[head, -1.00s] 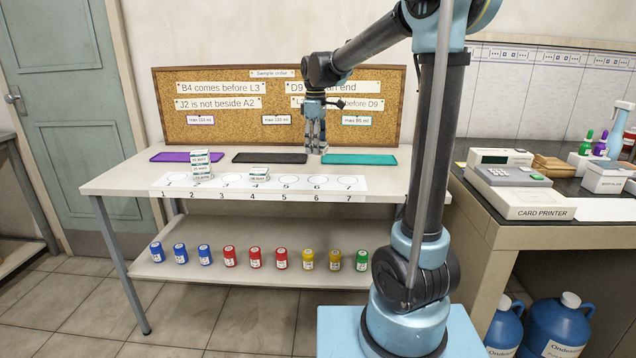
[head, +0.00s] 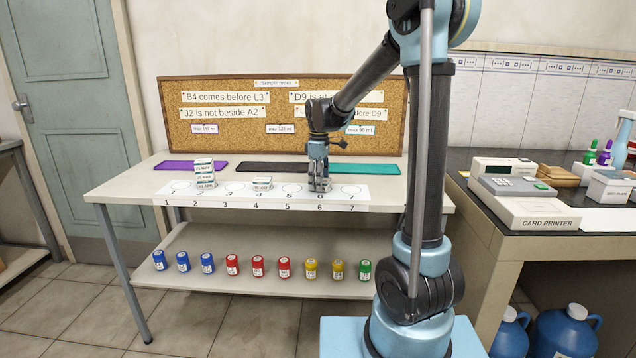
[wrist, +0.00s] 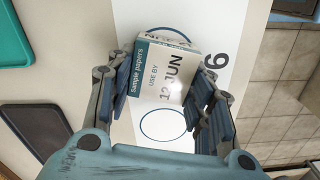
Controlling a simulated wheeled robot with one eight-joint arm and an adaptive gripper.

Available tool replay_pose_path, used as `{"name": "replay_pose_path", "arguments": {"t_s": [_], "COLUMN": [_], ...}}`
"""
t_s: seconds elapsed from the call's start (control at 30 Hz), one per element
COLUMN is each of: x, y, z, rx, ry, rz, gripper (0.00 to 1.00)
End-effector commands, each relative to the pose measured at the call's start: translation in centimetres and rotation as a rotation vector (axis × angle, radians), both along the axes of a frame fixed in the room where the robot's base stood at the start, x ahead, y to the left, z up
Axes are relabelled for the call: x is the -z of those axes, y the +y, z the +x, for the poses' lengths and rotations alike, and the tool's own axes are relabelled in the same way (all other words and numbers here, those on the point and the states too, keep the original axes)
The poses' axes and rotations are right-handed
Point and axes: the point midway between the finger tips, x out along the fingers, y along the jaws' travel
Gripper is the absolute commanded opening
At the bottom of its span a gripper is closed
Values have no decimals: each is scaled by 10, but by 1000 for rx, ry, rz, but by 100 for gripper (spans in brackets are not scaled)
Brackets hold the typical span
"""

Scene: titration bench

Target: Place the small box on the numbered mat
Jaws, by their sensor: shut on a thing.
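My gripper (head: 319,183) stands low over circle 6 of the numbered mat (head: 293,190) in the head view. In the wrist view my gripper (wrist: 170,95) is shut on a small white box (wrist: 165,78) with a teal band, marked "Sample papers" and "USE BY 12 JUN". The fingers grip it on two opposite sides. The box is over place 6, and I cannot tell whether its underside touches the mat. Circle 5 (wrist: 163,125) beside it is bare. In the head view the fingers mostly hide the box.
Purple (head: 190,167), black (head: 260,169) and teal (head: 366,170) trays lie behind the mat. Several coloured jars stand on the lower shelf.

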Motion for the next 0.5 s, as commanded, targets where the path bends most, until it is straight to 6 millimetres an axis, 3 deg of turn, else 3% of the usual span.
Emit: {"name": "replay_pose_path", "arguments": {"t_s": [0.3, 0.33, 0.4, 0.5], "x": [2, 2, 2, 2], "y": [0, 0, 0, 0], "z": [0, 0, 0, 0], "rx": [0, 0, 0, 0], "ry": [0, 0, 0, 0], "rz": [0, 0, 0, 0], "gripper": [24, 55, 68, 68]}}
